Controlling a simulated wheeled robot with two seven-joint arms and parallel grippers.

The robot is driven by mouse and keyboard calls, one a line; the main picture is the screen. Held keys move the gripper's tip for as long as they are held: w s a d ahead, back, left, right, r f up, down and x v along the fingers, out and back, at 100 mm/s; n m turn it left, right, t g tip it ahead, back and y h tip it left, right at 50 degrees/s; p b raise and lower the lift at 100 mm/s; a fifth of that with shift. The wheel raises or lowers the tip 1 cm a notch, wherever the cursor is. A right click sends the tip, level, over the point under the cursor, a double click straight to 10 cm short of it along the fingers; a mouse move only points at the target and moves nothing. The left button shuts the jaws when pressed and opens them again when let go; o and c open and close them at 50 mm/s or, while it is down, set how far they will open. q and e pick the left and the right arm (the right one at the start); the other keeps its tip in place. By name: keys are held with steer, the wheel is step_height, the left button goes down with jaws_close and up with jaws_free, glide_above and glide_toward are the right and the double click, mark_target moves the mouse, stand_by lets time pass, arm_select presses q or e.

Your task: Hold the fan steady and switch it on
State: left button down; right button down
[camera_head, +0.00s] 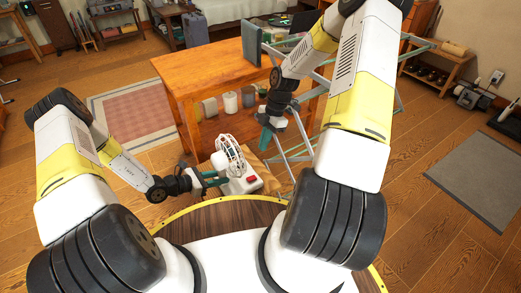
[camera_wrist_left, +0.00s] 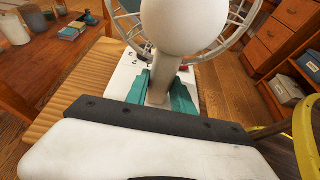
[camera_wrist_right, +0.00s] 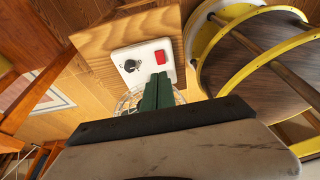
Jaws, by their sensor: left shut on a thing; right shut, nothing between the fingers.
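The white fan (camera_head: 237,185) stands upright on a small wooden stand, its round wire cage (camera_head: 231,152) facing right. My left gripper (camera_head: 212,180) is shut on the fan's neck (camera_wrist_left: 160,88), below the round white motor housing (camera_wrist_left: 185,25). My right gripper (camera_head: 265,140) is shut and empty, above and beside the fan. In the right wrist view, its closed green fingertips (camera_wrist_right: 158,92) point at the fan base (camera_wrist_right: 147,50), which bears a dark knob (camera_wrist_right: 132,66) and a red switch (camera_wrist_right: 162,57). The fingertips appear near the switch; I cannot tell any contact.
A grey metal rack frame (camera_head: 300,150) is right of the fan, close to my right arm. Floor is free at left.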

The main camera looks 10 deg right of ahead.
stand_by(0.3)
arm_select(q)
steer(key=c, duration=1)
jaws_free()
steer(key=shift+a, duration=0.1)
